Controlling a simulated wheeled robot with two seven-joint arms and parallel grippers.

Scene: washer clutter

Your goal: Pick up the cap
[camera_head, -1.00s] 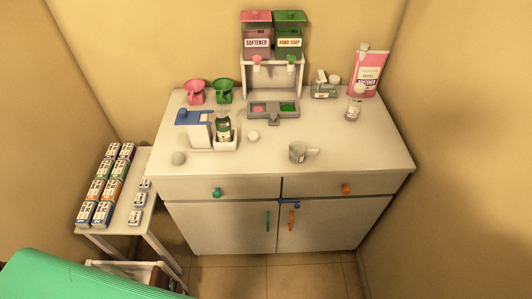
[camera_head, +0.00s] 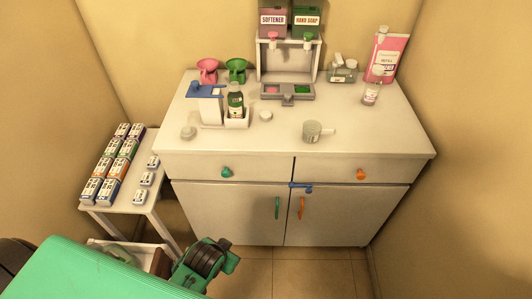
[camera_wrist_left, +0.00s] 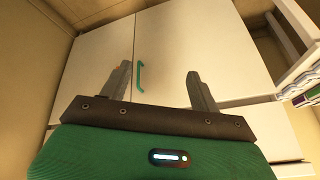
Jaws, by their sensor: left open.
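Two small round cap-like pieces lie on the white counter in the head view: a white one (camera_head: 266,115) right of the green-labelled bottle, and a greyer one (camera_head: 188,132) near the front left edge. I cannot tell for sure which is the cap. My left arm shows at the bottom of the head view, below the counter top, with its fingers out of sight there. In the left wrist view my left gripper (camera_wrist_left: 158,72) is open and empty, its fingers apart before the cabinet doors and the green handle (camera_wrist_left: 139,77). My right gripper is not seen.
On the counter (camera_head: 370,145) stand a green-labelled bottle (camera_head: 236,106) in a holder, a mug (camera_head: 313,131), a dispenser stand (camera_head: 288,92), two funnels and a pink pouch (camera_head: 386,58). A side table (camera_head: 150,203) at left holds several boxes. The counter's front right is clear.

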